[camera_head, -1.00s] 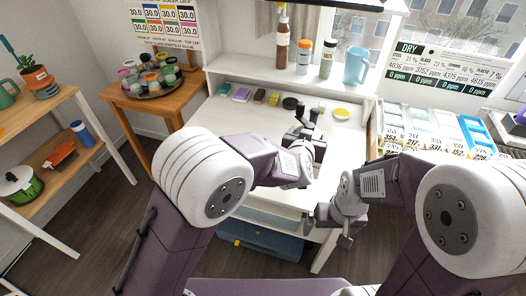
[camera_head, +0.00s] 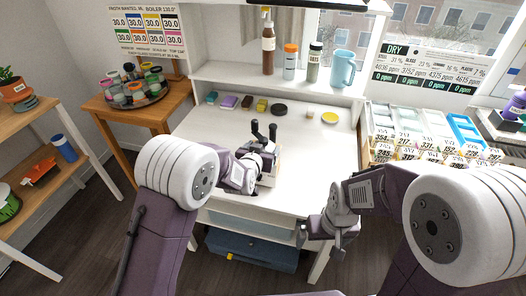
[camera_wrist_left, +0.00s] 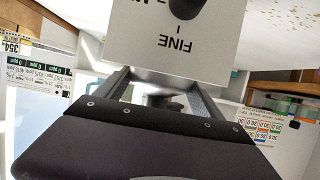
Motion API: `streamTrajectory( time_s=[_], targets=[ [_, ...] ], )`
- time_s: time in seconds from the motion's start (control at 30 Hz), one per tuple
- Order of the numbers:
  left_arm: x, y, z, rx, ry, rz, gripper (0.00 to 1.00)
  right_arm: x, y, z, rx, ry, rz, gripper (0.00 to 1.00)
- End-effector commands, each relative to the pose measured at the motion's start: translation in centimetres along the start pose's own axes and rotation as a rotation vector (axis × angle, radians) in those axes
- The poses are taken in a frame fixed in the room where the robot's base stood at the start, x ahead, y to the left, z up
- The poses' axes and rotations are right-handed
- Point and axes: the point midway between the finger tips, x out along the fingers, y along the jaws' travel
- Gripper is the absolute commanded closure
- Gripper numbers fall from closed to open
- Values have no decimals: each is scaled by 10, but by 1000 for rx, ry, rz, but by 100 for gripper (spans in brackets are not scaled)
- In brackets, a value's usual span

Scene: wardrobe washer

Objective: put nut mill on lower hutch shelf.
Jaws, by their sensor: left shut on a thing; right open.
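My left gripper (camera_head: 262,153) is shut on the nut mill, above the white desk. In the left wrist view the nut mill (camera_wrist_left: 150,48) is a pale grey box marked "FINE" with a black knob, between the fingers. In the head view it is largely hidden by my gripper and wrist. The white hutch shelf (camera_head: 225,74) runs along the back of the desk. My right gripper (camera_head: 322,232) is open and empty in front of the desk's right side.

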Motion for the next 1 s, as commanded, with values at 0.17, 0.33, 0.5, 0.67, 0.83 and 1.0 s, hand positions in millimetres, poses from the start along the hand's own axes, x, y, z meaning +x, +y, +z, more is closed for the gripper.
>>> streamTrajectory(
  time_s=[0.17, 0.33, 0.5, 0.67, 0.83, 1.0],
  targets=[
    [3, 0, 4, 1, 8, 1, 95, 1, 0, 0, 0, 0, 0, 1],
    [4, 0, 7, 0, 8, 0, 95, 4, 0, 0, 0, 0, 0, 1],
    [4, 0, 10, 1, 2, 0, 1, 4, 0, 0, 0, 0, 0, 1],
    [4, 0, 10, 1, 2, 0, 1, 4, 0, 0, 0, 0, 0, 1],
    [2, 0, 5, 1, 2, 0, 1, -1, 0, 0, 0, 0, 0, 1],
    [-24, 0, 6, 0, 2, 0, 1, 0, 0, 0, 0, 0, 0, 1]
  ],
)
